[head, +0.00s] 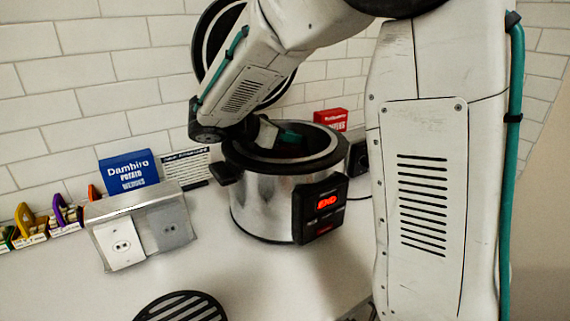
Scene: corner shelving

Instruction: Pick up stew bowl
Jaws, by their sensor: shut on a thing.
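My gripper (268,134) reaches down from the upper left into the mouth of a round steel slow cooker (262,205) on the white counter. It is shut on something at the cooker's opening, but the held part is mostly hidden. A small teal piece (290,136) shows beside the fingers. Dark, reddish contents show below them inside the rim. I cannot make out a separate stew bowl. The cooker is upright, with a black rim, a black side handle and a control panel (324,203) lit red.
Coloured clips (60,214) line the wall. A slatted black disc (181,307) lies in front. Counter between is clear.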

